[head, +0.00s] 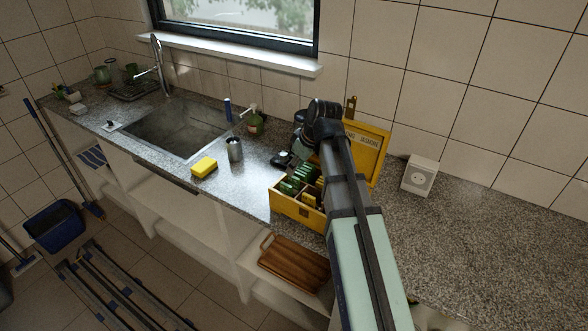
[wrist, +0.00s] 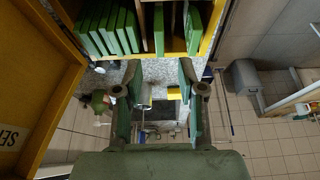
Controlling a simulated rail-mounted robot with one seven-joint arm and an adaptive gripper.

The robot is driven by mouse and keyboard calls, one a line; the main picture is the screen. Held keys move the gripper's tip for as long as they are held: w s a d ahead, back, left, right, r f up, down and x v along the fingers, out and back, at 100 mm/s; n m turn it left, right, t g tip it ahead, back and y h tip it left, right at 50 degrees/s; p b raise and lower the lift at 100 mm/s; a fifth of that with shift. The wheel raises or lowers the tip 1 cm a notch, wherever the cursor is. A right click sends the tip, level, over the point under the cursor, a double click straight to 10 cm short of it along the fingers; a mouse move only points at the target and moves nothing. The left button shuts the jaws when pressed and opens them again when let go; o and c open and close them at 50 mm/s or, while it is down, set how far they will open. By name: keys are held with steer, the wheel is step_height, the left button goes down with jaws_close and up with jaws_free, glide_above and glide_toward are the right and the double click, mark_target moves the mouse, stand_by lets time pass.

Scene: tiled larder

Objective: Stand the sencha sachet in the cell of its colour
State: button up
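The yellow tea box (head: 297,211) stands on the counter with its lid (head: 370,150) open. In the wrist view the box (wrist: 206,42) is at the top edge, with several green sachets (wrist: 115,27) leaning in one cell and a green one (wrist: 193,28) in the cell right of the divider. I cannot tell which is the sencha sachet. My gripper (wrist: 161,75) is open, with nothing visible between its fingers. My arm hides part of the box in the head view.
A yellow sponge (head: 204,167), a metal cup (head: 234,149) and a soap bottle (head: 255,122) stand left of the box near the sink (head: 175,130). A white boxed object (head: 420,175) stands to the right. The counter at far right is clear.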

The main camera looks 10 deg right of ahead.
steer(key=v, duration=0.9)
steer(key=shift+r, duration=0.35)
steer(key=shift+s+d, duration=0.1)
